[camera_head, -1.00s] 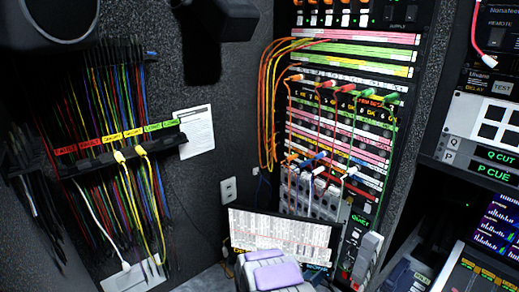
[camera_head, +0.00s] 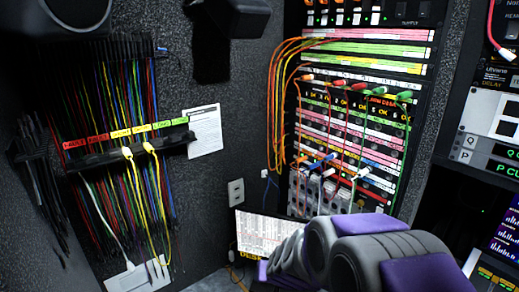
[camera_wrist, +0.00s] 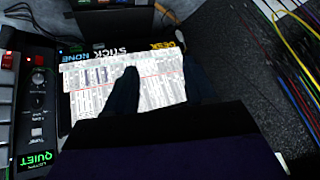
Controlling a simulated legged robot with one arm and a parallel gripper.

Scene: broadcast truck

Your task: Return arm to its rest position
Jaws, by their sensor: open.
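My arm (camera_head: 350,250), grey with purple panels, fills the lower right of the head view. It covers part of the patch bay's foot and of a white printed sheet (camera_head: 258,236). My gripper (camera_wrist: 162,90) shows in the wrist view as dark fingers held apart, with nothing seen between them. It is over the same printed sheet (camera_wrist: 95,90), which lies beyond the fingers; the gap to it cannot be told. The gripper's tip is not clear in the head view.
The patch bay (camera_head: 355,120) with orange, red and green cords stands behind the arm. A cable rack (camera_head: 125,150) hangs on the left wall. A control console (camera_head: 490,275) is at the right edge. In the wrist view, a knob panel (camera_wrist: 37,85) is left and loose cables (camera_wrist: 285,55) are right.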

